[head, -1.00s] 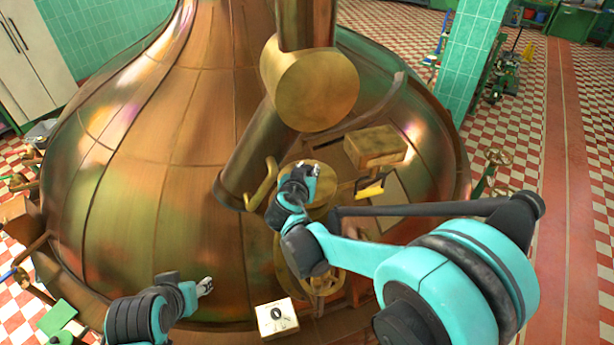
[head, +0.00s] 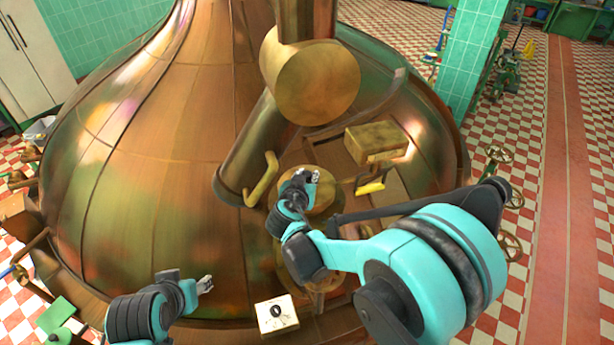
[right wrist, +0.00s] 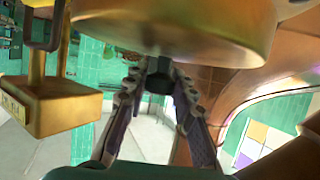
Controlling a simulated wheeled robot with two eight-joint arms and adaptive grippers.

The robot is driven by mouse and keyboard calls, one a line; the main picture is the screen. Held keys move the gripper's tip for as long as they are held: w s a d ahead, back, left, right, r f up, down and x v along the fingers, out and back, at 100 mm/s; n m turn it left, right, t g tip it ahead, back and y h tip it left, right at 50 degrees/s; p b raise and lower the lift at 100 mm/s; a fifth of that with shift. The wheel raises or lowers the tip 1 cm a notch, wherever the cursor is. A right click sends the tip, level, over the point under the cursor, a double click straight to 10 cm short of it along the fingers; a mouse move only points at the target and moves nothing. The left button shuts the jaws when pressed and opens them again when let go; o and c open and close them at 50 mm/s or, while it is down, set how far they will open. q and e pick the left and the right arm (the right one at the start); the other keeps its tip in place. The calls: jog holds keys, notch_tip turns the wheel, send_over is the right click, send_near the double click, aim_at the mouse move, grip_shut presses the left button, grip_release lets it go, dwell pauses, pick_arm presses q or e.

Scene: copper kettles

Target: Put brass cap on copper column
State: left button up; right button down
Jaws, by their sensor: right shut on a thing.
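My right gripper (head: 308,177) is over the front right of the big copper kettle. In the right wrist view its two fingers (right wrist: 157,78) close on a small dark knob (right wrist: 158,82) at the brass cap. The round brass cap (right wrist: 175,30) fills the top of that view; in the head view the brass disc (head: 325,190) shows beside and under the gripper. Copper and brass parts (head: 322,283) below it, probably the column, are largely hidden by my right arm. I cannot tell whether cap and column touch. My left gripper (head: 206,284) is at the lower left, away from the cap.
A brass box (head: 376,142) with a yellow handle (head: 370,187) stands right of the gripper. A thick pipe with a brass end (head: 315,80) rises behind it, and a bent brass handle (head: 262,180) is close on the left. A white switch box (head: 277,314) is in front.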

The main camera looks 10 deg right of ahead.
jog(key=c, duration=1.3)
grip_release()
jog(key=shift+o, duration=0.2)
jog(key=shift+r, duration=0.1)
